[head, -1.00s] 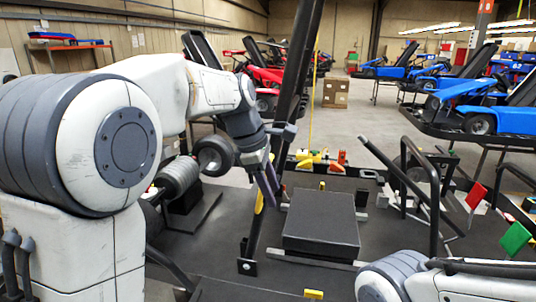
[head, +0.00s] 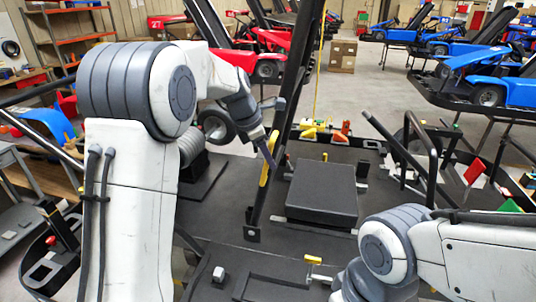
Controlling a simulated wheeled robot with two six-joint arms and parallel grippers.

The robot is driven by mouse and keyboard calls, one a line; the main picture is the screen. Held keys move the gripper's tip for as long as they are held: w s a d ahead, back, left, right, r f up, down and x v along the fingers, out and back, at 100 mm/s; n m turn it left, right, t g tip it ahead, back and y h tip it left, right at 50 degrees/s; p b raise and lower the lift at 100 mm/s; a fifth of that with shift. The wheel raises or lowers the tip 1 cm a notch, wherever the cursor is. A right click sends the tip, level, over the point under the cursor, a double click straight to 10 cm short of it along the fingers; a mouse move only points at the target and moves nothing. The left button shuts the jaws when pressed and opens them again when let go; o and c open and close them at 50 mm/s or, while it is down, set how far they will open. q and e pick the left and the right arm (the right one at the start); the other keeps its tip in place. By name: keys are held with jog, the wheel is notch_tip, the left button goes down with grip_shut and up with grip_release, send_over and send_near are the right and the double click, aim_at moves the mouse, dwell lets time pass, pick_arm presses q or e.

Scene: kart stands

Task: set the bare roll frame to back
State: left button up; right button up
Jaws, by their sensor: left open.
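A tall black frame (head: 289,105) leans across the middle of the head view, with its foot at a bracket on the dark deck; I take it as the bare roll frame. A yellow grip (head: 265,170) shows along its lower left side. My left gripper (head: 268,150) is open beside this yellow grip, with a dark finger close to or over it. I cannot tell whether they touch. The left gripper's other finger is mostly hidden. My right arm comes in at the lower right; its gripper is out of view.
A black raised block (head: 322,190) sits on the deck right of the frame. Black bar frames with red (head: 474,171) and green (head: 511,206) flags stand further right. A small wheel (head: 216,126) is by my left wrist. Karts on stands fill the back.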

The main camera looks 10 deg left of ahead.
pick_arm(q)
jog(key=shift+w+d+f, duration=0.1)
jog(key=shift+f, duration=0.2)
grip_shut()
dwell(1.3)
